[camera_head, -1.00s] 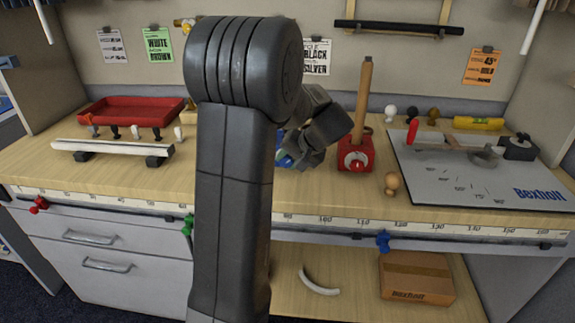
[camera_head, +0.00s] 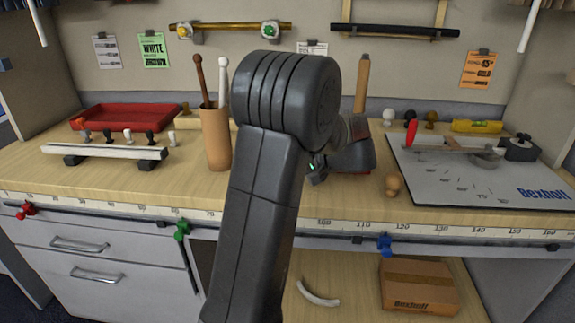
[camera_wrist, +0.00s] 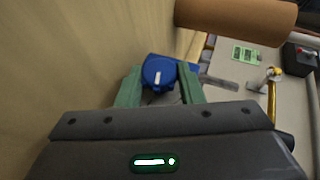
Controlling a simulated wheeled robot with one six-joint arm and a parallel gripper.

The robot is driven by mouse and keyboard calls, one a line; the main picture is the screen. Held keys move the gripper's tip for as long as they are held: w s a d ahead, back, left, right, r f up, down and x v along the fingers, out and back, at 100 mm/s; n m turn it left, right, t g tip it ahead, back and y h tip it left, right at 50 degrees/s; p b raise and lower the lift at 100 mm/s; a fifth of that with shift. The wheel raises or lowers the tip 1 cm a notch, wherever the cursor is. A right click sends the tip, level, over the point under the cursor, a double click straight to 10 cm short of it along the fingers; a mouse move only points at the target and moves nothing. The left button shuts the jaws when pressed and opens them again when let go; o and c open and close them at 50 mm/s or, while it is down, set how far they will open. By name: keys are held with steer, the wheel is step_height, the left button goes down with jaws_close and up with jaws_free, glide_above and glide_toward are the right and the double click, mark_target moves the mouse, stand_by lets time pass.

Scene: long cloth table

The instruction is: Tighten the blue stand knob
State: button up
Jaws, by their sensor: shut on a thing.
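The blue knob (camera_wrist: 157,73), round with a white mark across its face, sits between the green fingers of my gripper (camera_wrist: 159,70) in the wrist view. The fingers are shut on its sides. Part of the blue stand (camera_wrist: 157,58) shows just behind the knob. In the head view my arm hides the stand, the knob and the fingertips; only my wrist shows low over the table.
A brown cup (camera_head: 216,138) with two rods stands left of my arm. An upright wooden rod (camera_head: 361,85) rises behind my wrist. A red tray (camera_head: 125,118) is at the back left.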

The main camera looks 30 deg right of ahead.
stand_by(0.3)
steer(key=o, duration=1)
steer(key=shift+f, duration=0.1)
